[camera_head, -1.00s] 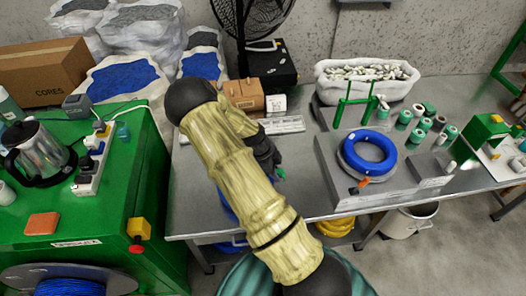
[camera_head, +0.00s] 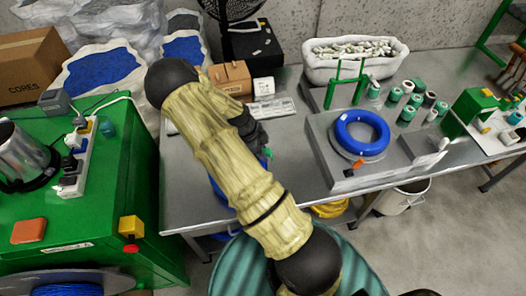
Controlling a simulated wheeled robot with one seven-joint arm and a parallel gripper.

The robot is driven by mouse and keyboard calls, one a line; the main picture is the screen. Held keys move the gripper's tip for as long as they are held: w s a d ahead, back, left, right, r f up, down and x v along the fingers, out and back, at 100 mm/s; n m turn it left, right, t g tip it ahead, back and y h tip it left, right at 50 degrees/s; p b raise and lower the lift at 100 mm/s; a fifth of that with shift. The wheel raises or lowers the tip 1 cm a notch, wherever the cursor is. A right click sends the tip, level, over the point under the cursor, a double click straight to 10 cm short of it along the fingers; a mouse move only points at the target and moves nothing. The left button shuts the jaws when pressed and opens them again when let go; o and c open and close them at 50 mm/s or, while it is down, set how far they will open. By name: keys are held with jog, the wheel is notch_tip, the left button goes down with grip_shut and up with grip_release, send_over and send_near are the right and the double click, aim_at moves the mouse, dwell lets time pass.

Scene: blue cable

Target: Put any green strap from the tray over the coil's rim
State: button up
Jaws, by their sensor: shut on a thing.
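The blue coil (camera_head: 341,131) lies flat on a grey stand (camera_head: 326,158) on the metal bench. The tray (camera_head: 283,107), light metal with compartments, lies behind my gripper, partly hidden by my arm; I cannot make out straps in it. My gripper (camera_head: 264,146) is above the bench, left of the coil and apart from it. It is shut on a small green piece, seemingly a green strap (camera_head: 267,153), of which only a bit shows. My arm hides most of the gripper.
A green upright frame (camera_head: 336,84) stands behind the coil, near a white tub (camera_head: 325,66). Several green and white rolls (camera_head: 408,113) stand to the right. A cardboard box (camera_head: 231,79) is behind the tray. Bare bench (camera_head: 296,165) lies between gripper and stand.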

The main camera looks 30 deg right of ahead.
jog(key=shift+f+b, duration=0.8)
jog(key=shift+f, duration=0.65)
jog(key=shift+a, duration=0.1)
jog(key=shift+f, duration=0.15)
jog(key=shift+f, duration=0.3)
jog(key=shift+f+b, duration=0.3)
jog(key=shift+b, duration=0.1)
jog(key=shift+s+d+r, duration=0.15)
jog(key=shift+d+r, duration=0.05)
jog(key=shift+a+r+p, duration=0.1)
jog(key=shift+r+p, duration=0.45)
jog(key=shift+p, duration=0.05)
jog(key=shift+f+b, duration=0.5)
jog(key=shift+f, duration=0.3)
